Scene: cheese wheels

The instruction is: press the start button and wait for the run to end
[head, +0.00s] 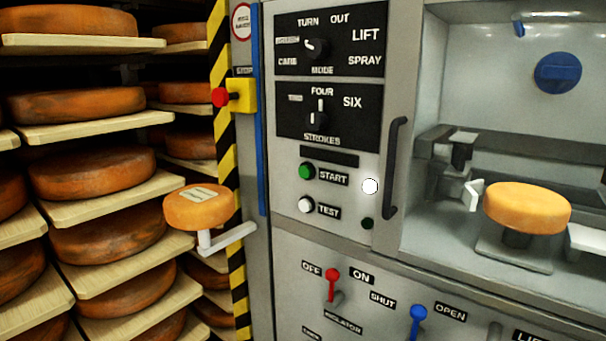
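The green start button (306,171) is on the grey front panel of the machine, left of the label START. The white test button (305,205) is just below it. A round white disc or lamp (370,186), bright white, is to the right of START. A small dark green round part (367,224) sits below that. A yellow cheese wheel (527,207) rests on a small support inside the machine's open bay at right. My gripper is not in view, and nothing touches the start button.
The mode knob (316,48) and strokes knob (318,118) are above. A red lever (332,284) and blue lever (418,320) are below. A red stop button (220,97) is at left. A labelled cheese (198,208) sits on a white bracket (228,237) projecting beside the panel.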

